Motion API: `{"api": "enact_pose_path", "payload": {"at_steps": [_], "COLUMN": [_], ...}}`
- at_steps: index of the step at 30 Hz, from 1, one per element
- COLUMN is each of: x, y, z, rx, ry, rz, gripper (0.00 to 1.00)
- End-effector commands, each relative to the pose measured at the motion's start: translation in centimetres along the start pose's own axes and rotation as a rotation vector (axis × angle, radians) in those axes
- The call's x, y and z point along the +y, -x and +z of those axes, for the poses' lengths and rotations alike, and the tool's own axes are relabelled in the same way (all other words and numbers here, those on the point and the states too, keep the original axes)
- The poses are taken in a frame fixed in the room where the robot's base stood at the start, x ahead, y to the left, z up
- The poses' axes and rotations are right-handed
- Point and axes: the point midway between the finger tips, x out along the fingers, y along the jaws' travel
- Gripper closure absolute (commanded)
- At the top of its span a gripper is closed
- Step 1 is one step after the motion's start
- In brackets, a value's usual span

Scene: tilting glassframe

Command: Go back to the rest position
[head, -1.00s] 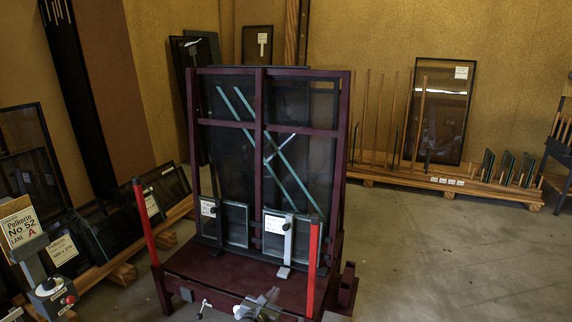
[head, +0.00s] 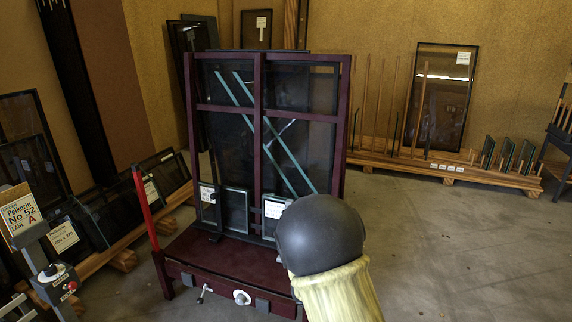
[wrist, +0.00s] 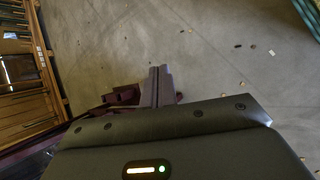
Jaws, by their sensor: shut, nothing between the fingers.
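My gripper (wrist: 158,86) shows in the wrist view with its two grey fingers together and nothing between them, over the concrete floor. In the head view the gripper is hidden; my dark arm joint and pale yellow link cover the lower right of the stand. The dark red tilting glass frame (head: 258,108) stands upright on its base (head: 220,255), with dark glass and two slanted green bars. A lever (head: 204,292) and a round knob (head: 241,298) sit on the base's front edge, clear of my arm in the picture.
A red post (head: 146,208) rises at the base's left corner. A control box (head: 55,278) with a red button stands at lower left. A wooden rack with glass (head: 440,171) lines the back right. The concrete floor (head: 460,240) on the right is open.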

Motion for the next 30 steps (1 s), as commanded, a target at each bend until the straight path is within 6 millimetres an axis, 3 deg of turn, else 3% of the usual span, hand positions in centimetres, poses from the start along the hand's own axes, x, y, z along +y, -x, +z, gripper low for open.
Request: {"api": "enact_pose_path", "payload": {"at_steps": [1, 6, 15, 24, 30], "x": [-0.8, -3.7, -6.8, -8.2, -6.8], "y": [0.6, 3.0, 7.3, 9.9, 12.5], "z": [1.4, 4.3, 7.7, 9.7, 10.9], "rx": [0.035, 0.146, 0.296, 0.379, 0.377], "ry": [-0.096, -0.398, -0.843, -1.127, -1.124], "rz": [-0.062, -0.245, -0.446, -0.529, -0.530], "gripper": [1.00, 1.00, 1.00, 1.00, 1.00]}}
